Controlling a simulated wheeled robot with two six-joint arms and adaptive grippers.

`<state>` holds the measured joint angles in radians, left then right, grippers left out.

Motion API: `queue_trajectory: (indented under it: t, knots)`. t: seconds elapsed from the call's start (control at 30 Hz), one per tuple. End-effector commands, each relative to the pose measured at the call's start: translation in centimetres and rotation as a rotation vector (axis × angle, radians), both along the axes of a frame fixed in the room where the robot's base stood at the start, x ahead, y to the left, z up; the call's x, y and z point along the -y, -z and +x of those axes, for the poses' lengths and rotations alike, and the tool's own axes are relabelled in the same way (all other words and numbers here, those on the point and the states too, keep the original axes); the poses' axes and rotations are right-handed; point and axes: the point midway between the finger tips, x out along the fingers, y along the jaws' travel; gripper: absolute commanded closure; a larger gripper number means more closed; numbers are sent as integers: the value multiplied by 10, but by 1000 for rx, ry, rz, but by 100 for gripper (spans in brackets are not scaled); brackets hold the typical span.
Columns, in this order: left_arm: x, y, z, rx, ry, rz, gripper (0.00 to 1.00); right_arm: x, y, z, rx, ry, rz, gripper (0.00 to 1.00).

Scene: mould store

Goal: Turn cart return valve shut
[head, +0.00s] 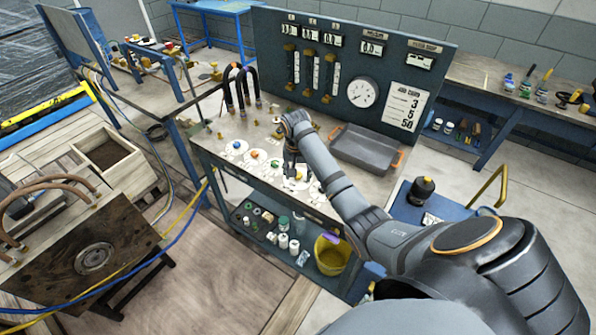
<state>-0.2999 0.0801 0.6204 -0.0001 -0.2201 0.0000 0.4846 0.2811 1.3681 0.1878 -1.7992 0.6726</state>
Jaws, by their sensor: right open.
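A row of fittings with coloured caps stands on white round plates on the test bench top (205,145). I see a blue and orange fitting (237,145), an orange one (254,154), a green one (275,163) and an orange-yellow one (298,176). I cannot tell which of these, if any, is the cart return valve. My left gripper is not in view.
A gauge panel (385,60) rises behind the bench. Dark hoses (240,88) arch at its left, and a grey tray (366,150) lies at the right. Below are bottles (283,241) and a yellow bucket (332,255). A wooden-topped mould (95,255) stands left.

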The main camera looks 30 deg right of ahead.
Motion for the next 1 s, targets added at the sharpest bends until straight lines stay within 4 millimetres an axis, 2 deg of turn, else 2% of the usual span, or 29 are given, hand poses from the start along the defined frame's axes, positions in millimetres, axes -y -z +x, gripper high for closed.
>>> queue_trajectory:
  t: [0.03,0.2,0.4,0.57,0.8,1.0]
  knots:
    - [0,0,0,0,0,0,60,11,-19,18,-7,77,19,47]
    - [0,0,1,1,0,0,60,27,-52,40,-41,245,71,47]
    - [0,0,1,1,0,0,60,29,-57,43,-48,275,82,47]
    - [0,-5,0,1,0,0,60,29,-39,43,-50,274,81,47]
    - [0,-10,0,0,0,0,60,29,13,42,-50,272,81,47]
    - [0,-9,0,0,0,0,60,29,41,43,-47,272,80,47]
